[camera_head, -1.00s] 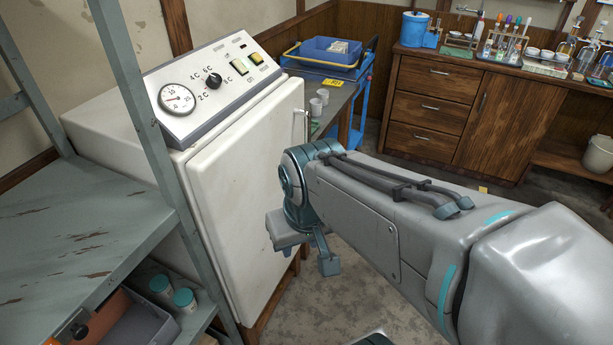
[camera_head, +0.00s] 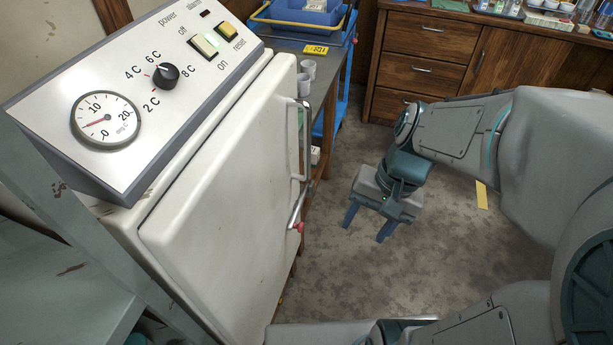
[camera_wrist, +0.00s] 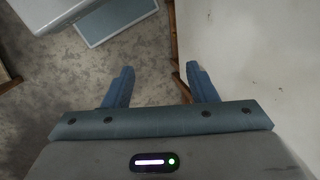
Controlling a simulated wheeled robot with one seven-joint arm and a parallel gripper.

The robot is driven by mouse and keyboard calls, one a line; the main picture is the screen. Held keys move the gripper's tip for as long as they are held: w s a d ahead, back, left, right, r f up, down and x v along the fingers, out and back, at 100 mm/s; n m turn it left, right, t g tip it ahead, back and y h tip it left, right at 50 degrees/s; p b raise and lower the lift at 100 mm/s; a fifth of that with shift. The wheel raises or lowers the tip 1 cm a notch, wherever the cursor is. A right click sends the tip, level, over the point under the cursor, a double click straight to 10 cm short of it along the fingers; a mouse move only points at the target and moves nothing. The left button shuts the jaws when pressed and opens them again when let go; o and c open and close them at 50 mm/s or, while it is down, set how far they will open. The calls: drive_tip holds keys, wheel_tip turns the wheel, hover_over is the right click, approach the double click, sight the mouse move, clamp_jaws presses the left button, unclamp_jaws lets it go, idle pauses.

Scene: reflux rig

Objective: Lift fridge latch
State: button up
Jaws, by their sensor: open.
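The white fridge (camera_head: 215,190) stands at the left of the head view with its door shut. On the door's right edge is a tall metal handle (camera_head: 307,140). Just below it is the latch (camera_head: 298,208), a short slanted metal lever with a red tip. My gripper (camera_head: 367,228) is to the right of the latch and apart from it, fingers pointing down over the floor. Its fingers are spread and empty. The wrist view also shows the open gripper (camera_wrist: 162,80), with bare floor between the fingers; the latch is not visible there.
The fridge's control panel (camera_head: 140,90) has a dial and switches. Behind the fridge is a side table (camera_head: 342,85) with cups and a blue tray (camera_head: 300,14). Wooden drawers (camera_head: 425,45) stand at the back. The floor (camera_head: 345,280) between fridge and arm is clear.

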wheel_tip(320, 180, down, 11)
drive_tip(key=w+a+m+g+y+b, duration=0.2)
drive_tip(key=m+y+b, duration=0.3)
drive_tip(key=b, duration=0.1)
drive_tip(key=m+t+y+b, duration=0.9)
drive_tip(key=m+b, duration=0.6)
approach(303, 227)
drive_tip(key=b+x, duration=0.2)
drive_tip(key=x, duration=0.6)
drive_tip(key=shift+w+a+f, duration=0.15)
drive_tip(key=shift+a, duration=0.2)
drive_tip(key=shift+b, duration=0.3)
clamp_jaws()
